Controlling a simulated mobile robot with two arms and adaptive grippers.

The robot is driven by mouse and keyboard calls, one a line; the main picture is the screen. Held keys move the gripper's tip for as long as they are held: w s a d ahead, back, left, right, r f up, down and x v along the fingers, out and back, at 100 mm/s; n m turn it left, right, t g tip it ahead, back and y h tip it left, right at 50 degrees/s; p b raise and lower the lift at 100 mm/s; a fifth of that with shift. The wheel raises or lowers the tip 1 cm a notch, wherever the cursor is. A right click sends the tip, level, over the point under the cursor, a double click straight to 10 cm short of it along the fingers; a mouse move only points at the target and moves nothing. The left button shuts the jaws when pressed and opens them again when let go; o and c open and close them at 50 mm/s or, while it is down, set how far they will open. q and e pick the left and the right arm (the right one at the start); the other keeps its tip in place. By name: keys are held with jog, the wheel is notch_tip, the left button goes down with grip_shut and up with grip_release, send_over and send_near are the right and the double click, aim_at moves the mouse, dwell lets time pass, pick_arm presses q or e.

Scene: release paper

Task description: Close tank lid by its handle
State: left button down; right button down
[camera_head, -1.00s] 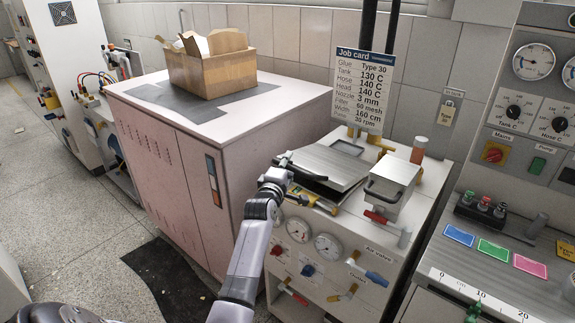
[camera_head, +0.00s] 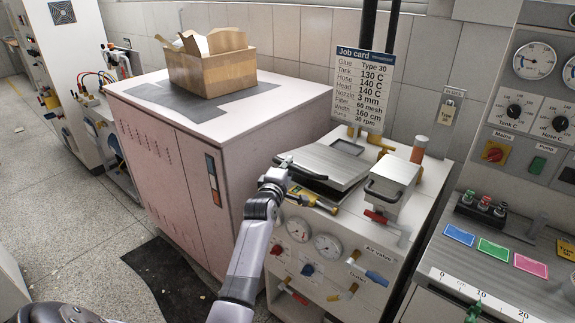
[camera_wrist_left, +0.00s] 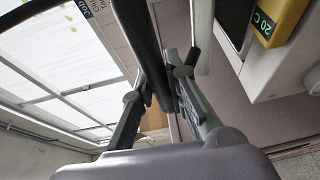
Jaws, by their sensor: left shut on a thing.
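The tank lid (camera_head: 322,163) is a brushed metal plate on top of the white glue unit (camera_head: 340,235). It lies tilted a little above the dark tank opening, with a gap along its near left edge. Its dark handle bar shows between my fingers in the left wrist view (camera_wrist_left: 148,42). My left gripper (camera_head: 284,162) is at the lid's left edge and shut on the handle; the wrist view shows its two fingers (camera_wrist_left: 155,92) on either side of the bar. The gripper hides part of the handle in the head view. My right gripper is not in view.
A smaller metal box with a handle (camera_head: 388,188) stands right of the lid. A yellow device (camera_head: 328,206) lies just in front of the lid and shows in the wrist view (camera_wrist_left: 275,20). A pink cabinet (camera_head: 180,185) with a cardboard box (camera_head: 207,72) stands left. A job card (camera_head: 363,85) stands behind.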

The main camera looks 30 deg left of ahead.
pick_arm(q)
jog(key=shift+a+r, duration=0.1)
jog(key=shift+r, duration=0.35)
notch_tip(320, 180, down, 10)
jog(key=s+t+b, duration=0.1)
jog(key=s+b, duration=0.1)
jog(key=b, duration=0.6)
jog(key=shift+r+n, duration=0.25)
jog(key=shift+n, duration=0.05)
jog(key=c, duration=1.6)
grip_release()
jog(key=shift+s, duration=0.15)
jog(key=shift+o, duration=0.2)
